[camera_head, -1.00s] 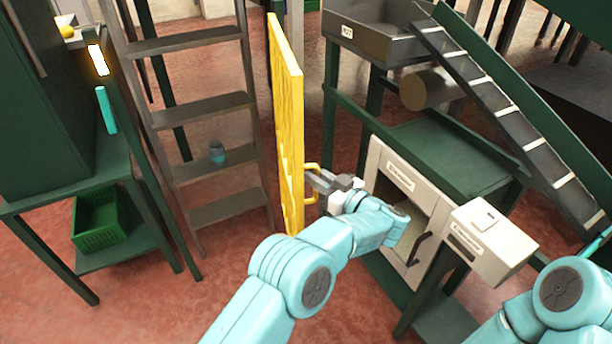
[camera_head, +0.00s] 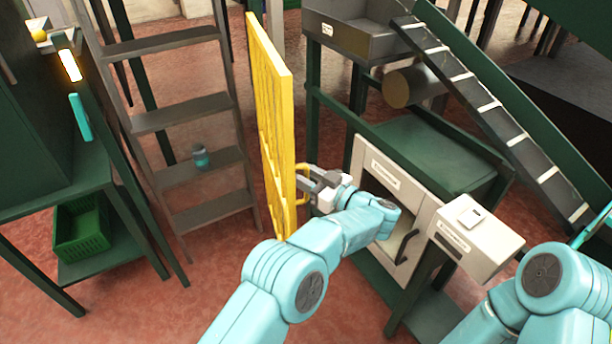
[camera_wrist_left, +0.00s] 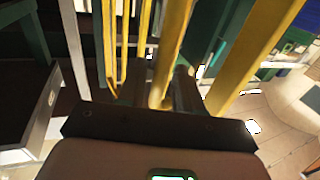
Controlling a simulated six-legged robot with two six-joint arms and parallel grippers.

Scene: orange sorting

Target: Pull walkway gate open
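The yellow walkway gate (camera_head: 268,120) stands upright and nearly edge-on left of centre in the head view. Its yellow handle (camera_head: 303,168) sticks out from the right side. My left gripper (camera_head: 303,183) is at this handle, its arm reaching up from the bottom. In the left wrist view the handle bar (camera_wrist_left: 174,45) runs between the two dark fingers of my left gripper (camera_wrist_left: 160,88), which look closed around it. Gate bars (camera_wrist_left: 255,55) pass to the right. My right arm shows at the lower right, but its gripper is out of view.
A grey ladder (camera_head: 178,120) stands left of the gate, with a small teal jar (camera_head: 201,157) on a step. A green crate (camera_head: 82,232) sits on a shelf at left. A white-fronted cabinet (camera_head: 385,180) and a white box (camera_head: 478,238) are close right of my left arm.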

